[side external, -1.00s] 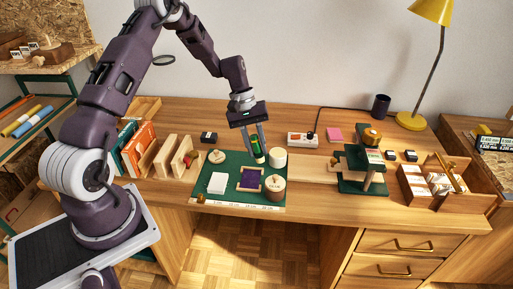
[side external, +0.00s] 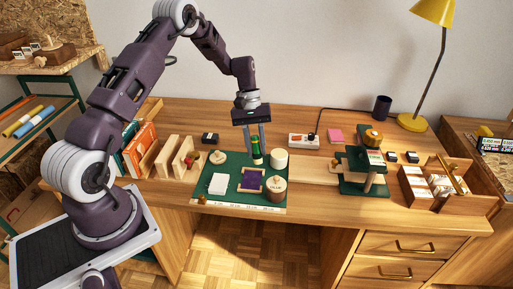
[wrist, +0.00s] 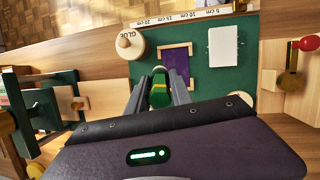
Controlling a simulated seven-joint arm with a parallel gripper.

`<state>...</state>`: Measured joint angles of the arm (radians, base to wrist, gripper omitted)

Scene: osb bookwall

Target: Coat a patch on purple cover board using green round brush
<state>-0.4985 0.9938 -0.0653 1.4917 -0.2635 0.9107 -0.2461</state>
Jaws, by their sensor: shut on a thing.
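My gripper (side external: 257,143) is shut on the green round brush (side external: 257,157), which it holds upright over the back of the green mat. In the wrist view the green brush (wrist: 159,94) sits between the two fingers; its bristle end is hidden. The purple cover board (side external: 250,181) lies in a light wooden frame on the mat, in front of the brush. In the wrist view the purple board (wrist: 176,65) is just beyond the fingertips, apart from the brush. A lidded pot labelled GLUE (wrist: 130,44) stands beside the board, and also shows in the side view (side external: 275,189).
The green mat (side external: 212,203) has a ruler along its front edge. A white block (side external: 218,184) lies left of the board. A cream cylinder (side external: 279,158) stands close right of the brush. A green press (side external: 362,172) stands farther right; wooden stands (side external: 172,155) are at left.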

